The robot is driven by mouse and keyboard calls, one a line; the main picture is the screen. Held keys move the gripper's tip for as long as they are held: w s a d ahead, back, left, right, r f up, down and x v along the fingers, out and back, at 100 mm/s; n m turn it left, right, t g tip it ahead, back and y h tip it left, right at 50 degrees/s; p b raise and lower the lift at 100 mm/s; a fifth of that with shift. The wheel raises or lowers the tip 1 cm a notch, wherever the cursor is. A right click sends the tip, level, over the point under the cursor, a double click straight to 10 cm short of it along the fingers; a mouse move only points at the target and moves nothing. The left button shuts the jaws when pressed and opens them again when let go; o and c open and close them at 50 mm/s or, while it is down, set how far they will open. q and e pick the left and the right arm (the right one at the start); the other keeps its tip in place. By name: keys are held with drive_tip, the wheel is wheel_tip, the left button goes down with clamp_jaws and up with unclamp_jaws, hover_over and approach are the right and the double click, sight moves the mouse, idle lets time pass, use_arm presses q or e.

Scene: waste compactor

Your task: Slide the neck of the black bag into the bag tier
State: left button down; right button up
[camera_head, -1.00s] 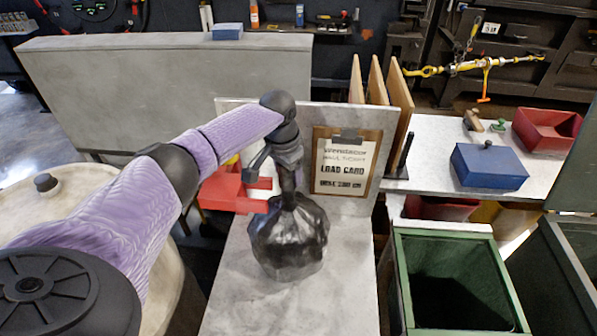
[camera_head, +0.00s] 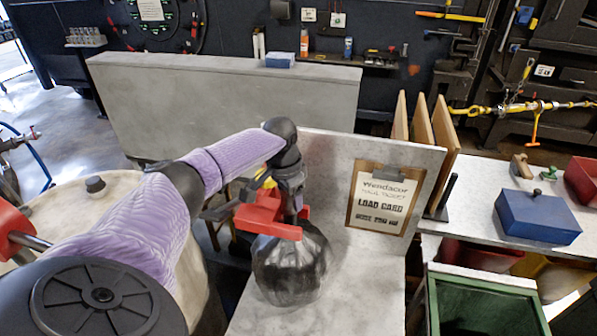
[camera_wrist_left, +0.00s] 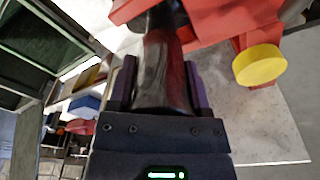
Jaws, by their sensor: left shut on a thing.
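The black bag (camera_head: 290,268) hangs or stands upright at the near end of the grey counter. My left gripper (camera_head: 292,212) is above it, shut on its gathered neck. In the left wrist view, the neck (camera_wrist_left: 160,70) runs between the two purple-sided fingers. The red bag tier (camera_head: 268,217) is right at the neck and hides part of it and of the fingertips. In the wrist view, red parts of the tier (camera_wrist_left: 225,18) show on both sides of the neck, with a yellow knob (camera_wrist_left: 259,65) beside. How deep the neck sits is hidden. My right gripper is out of view.
A load card on a clipboard (camera_head: 383,199) is fixed to the upright grey panel (camera_head: 330,160) behind the bag. A green bin (camera_head: 475,300) stands at the right. A blue box (camera_head: 538,216) sits on the side bench. The counter right of the bag is clear.

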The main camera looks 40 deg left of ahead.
use_arm(q)
drive_tip(key=shift+a, duration=0.15)
drive_tip(key=shift+f, duration=0.25)
idle(0.5)
unclamp_jaws()
drive_tip(key=shift+s, duration=0.1)
wheel_tip(320, 180, up, 8)
drive_tip(key=p, duration=0.9)
drive_tip(key=shift+r, duration=0.1)
